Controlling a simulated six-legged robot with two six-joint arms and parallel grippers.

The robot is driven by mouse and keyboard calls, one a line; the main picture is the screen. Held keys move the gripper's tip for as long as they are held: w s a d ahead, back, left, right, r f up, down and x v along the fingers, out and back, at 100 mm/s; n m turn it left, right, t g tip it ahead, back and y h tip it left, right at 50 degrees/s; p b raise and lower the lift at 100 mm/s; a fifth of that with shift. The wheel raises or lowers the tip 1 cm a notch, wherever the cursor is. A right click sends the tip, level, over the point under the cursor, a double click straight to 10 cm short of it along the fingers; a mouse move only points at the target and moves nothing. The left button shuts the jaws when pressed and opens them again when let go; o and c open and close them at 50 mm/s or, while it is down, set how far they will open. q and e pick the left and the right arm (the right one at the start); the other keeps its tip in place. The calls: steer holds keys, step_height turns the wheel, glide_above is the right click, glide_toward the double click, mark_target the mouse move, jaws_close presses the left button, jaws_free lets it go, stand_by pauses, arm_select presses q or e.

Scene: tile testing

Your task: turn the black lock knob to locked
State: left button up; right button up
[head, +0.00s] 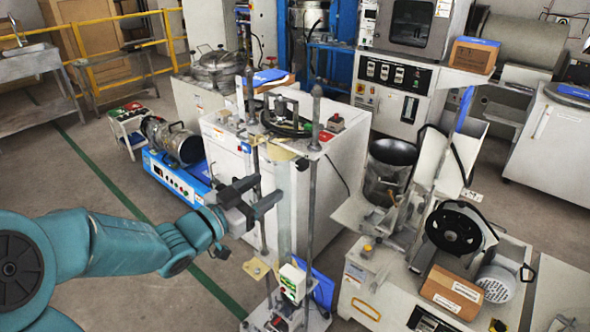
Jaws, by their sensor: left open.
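My left gripper (268,190) reaches in from the left on a teal arm. Its two dark fingers are apart, with nothing visible between them. They are in front of the white cabinet (225,165) and overlap the left post of a two-post test stand (311,205) in the picture. I cannot tell whether they touch the post. I cannot pick out the black lock knob with certainty; it may be small or hidden behind the gripper. A small white control box with a green display (292,282) sits low on the stand. My right gripper is not in view.
A blue-based machine with a metal drum (172,140) stands left of the cabinet. A machine with a black wheel (454,229), a brown box (455,291) and a dark bucket (391,163) stand right. A yellow railing (120,55) is behind.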

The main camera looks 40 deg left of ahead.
mark_target(299, 167)
arm_select(q)
steer(key=w, duration=0.3)
steer(key=w+d, duration=0.1)
steer(key=w, duration=0.6)
steer(key=shift+d+p, duration=0.15)
steer(key=shift+p, duration=0.25)
steer(key=c, duration=1.1)
